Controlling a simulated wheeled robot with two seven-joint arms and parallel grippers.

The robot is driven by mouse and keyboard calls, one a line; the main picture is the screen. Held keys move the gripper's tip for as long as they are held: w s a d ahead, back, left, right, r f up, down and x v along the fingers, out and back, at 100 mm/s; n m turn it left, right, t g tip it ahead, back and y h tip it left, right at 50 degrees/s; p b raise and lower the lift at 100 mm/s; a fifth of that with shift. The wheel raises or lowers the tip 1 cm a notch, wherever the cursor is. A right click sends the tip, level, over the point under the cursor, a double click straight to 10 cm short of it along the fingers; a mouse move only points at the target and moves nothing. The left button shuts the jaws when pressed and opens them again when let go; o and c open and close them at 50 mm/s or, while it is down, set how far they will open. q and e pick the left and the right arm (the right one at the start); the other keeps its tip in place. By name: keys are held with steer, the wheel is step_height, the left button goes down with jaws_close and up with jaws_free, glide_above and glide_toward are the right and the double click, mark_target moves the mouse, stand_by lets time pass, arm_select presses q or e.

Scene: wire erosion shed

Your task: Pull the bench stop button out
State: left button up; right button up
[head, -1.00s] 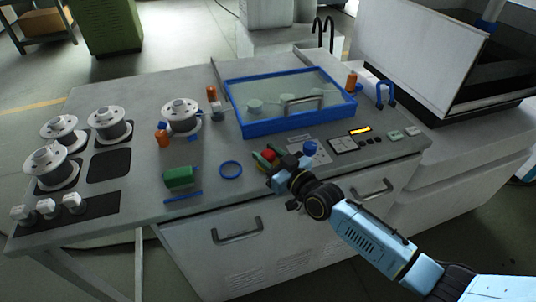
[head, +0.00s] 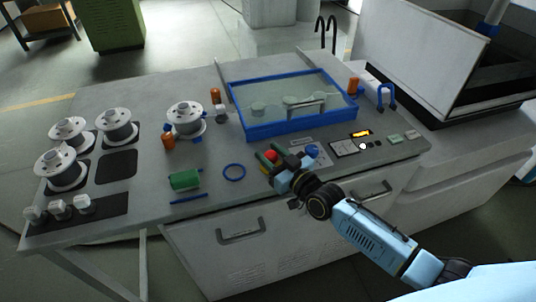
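The red stop button (head: 271,155) sits near the front edge of the grey bench, left of a blue knob (head: 312,151). My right gripper (head: 271,157) is at the button, its fingers on either side of the red cap. I cannot tell whether they press on it or stand slightly apart. My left gripper is not in view.
A blue-framed clear lid (head: 250,132) with a handle lies behind the button. A panel with an orange display (head: 361,133) and a bright white round spot (head: 362,146) is to the right. A blue ring (head: 234,172), a green block (head: 184,180) and spools (head: 185,117) are left.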

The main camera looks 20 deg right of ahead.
steer(key=o, duration=0.3)
steer(key=v, duration=1.3)
steer(key=shift+s, duration=0.2)
